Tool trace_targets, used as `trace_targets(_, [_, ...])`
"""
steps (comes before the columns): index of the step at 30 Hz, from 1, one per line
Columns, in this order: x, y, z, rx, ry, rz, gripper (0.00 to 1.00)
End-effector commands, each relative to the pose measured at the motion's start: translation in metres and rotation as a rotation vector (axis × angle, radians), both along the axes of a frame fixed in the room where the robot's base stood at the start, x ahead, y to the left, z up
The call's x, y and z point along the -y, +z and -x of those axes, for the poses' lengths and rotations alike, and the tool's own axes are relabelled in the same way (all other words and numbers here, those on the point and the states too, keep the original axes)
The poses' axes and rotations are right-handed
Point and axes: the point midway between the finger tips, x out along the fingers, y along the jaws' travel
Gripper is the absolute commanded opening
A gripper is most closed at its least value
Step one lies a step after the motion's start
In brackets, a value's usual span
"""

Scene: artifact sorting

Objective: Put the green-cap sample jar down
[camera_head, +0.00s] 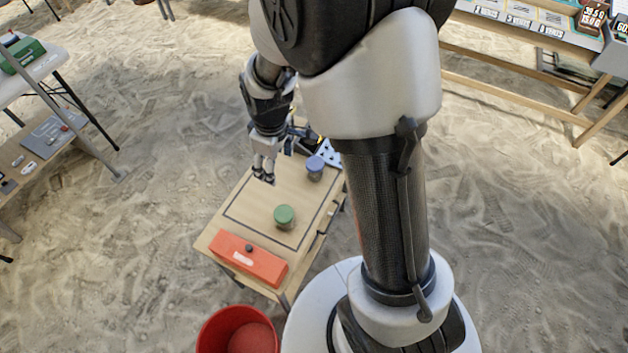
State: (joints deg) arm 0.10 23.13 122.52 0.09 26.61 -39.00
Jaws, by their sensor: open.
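The green-cap sample jar (284,217) stands upright on the small wooden table (237,214), inside the dark outlined rectangle and toward its near side. My gripper (263,176) is open and empty over the far left part of the table, apart from the green-cap jar. A blue-cap jar (315,168) stands on the table to the right of my gripper.
An orange-red box (248,259) lies along the table's near edge. A red bucket (237,331) stands on the sand in front. Side tables (30,75) stand at the left, a long bench (520,65) at the upper right. My arm hides part of the scene.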

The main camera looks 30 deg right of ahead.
Motion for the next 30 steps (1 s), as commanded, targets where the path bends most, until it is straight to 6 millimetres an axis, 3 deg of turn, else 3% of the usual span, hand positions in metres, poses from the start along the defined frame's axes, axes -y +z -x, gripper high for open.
trace_targets(1, [0.0,0.032,0.009,0.031,-0.047,-0.007,0.64])
trace_targets(3, [0.0,0.067,0.025,0.061,-0.118,-0.019,0.64])
trace_targets(9, [0.0,0.145,0.086,0.14,-0.316,-0.065,0.64])
trace_targets(12, [0.0,0.172,0.121,0.178,-0.413,-0.094,0.64])
trace_targets(18, [0.0,0.198,0.182,0.238,-0.574,-0.149,0.64])
trace_targets(21, [0.0,0.202,0.2,0.254,-0.623,-0.167,0.64])
trace_targets(30, [0.0,0.203,0.212,0.261,-0.66,-0.181,0.64])
